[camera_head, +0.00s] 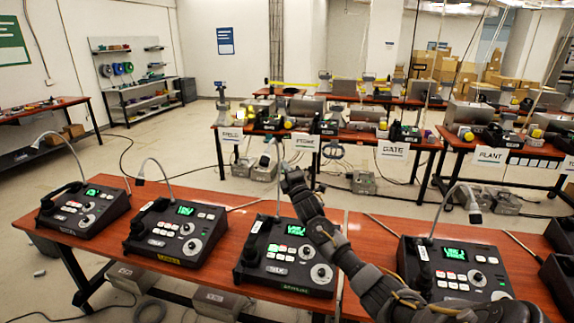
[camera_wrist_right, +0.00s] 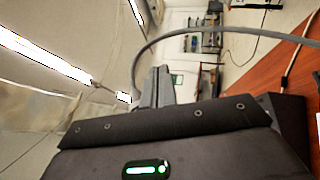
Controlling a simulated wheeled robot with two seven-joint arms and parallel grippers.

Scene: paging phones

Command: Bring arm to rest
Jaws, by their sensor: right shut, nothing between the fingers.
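My right arm comes in from the lower right in the head view and reaches up over the table. My right gripper (camera_head: 287,168) is at its far end, above the back of the third paging phone (camera_head: 287,255) from the left. It is shut and empty. In the right wrist view the closed grey fingers (camera_wrist_right: 157,88) show beyond the dark wrist housing, with a grey gooseneck stalk curving close behind them. I cannot tell whether the gripper touches the stalk. My left gripper is not in view.
More paging phones stand on the red-brown table (camera_head: 225,222): one at far left (camera_head: 85,207), one beside it (camera_head: 178,228) and one at right (camera_head: 455,268), partly behind my forearm. Their goosenecks rise above the table. Labelled tables (camera_head: 350,137) stand behind, across open floor.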

